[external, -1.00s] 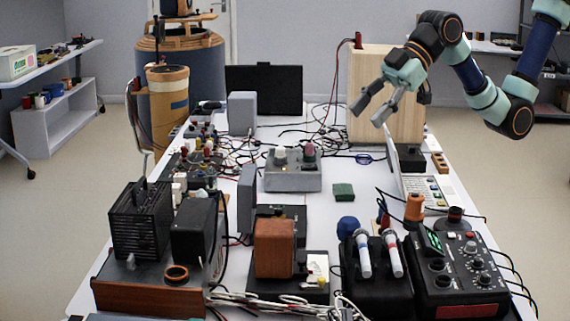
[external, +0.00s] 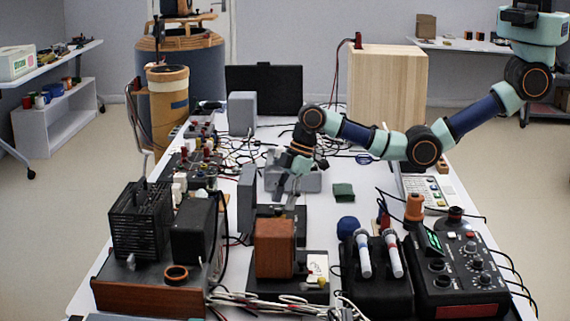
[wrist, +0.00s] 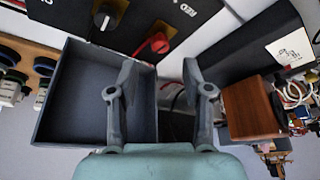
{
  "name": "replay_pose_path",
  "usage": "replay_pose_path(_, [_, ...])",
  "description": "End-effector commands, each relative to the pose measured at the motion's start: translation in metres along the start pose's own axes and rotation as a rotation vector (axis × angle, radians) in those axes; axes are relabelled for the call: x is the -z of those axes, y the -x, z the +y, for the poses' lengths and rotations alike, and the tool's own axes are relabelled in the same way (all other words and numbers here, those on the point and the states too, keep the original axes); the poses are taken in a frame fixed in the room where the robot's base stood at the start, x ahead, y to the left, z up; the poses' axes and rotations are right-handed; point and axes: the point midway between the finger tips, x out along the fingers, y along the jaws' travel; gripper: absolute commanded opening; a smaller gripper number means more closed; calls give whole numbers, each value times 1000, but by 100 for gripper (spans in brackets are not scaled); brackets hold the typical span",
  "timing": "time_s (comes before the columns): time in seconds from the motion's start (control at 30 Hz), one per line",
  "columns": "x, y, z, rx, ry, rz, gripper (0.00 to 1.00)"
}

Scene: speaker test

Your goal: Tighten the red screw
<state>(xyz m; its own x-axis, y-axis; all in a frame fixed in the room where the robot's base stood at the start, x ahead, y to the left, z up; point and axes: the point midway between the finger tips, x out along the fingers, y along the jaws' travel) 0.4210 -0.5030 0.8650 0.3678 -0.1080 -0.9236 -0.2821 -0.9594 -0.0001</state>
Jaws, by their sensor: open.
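The red screw (wrist: 158,46) shows in the wrist view as a red knob-like piece on a black panel, beside the printed word RED. I cannot make it out in the external view. My gripper (wrist: 160,75) is open and empty, with one finger on each side of the picture's middle. The red screw lies beyond the fingertips, between their lines and nearer the left finger; it does not appear gripped. In the external view my gripper (external: 284,190) points down in front of the grey box (external: 312,182), partly covering it.
A black-and-white knob (wrist: 105,15) sits on the same panel. A dark grey open box (wrist: 75,120) is close to the left finger, and a brown wooden block (wrist: 250,108) is to the right. Cables lie around the table (external: 345,218). A green block (external: 343,192) stands right of my gripper.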

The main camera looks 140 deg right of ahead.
Motion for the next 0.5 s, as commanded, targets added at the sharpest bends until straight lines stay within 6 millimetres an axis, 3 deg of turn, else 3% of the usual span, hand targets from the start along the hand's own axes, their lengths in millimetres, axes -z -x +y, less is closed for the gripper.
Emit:
replay_pose_path(0.03, [-3, -15, -1, 2, 0, -3, 49])
replay_pose_path(0.2, [-2, -45, -1, 1, 0, -1, 49])
replay_pose_path(0.5, [-1, -58, -1, 0, 1, -1, 49])
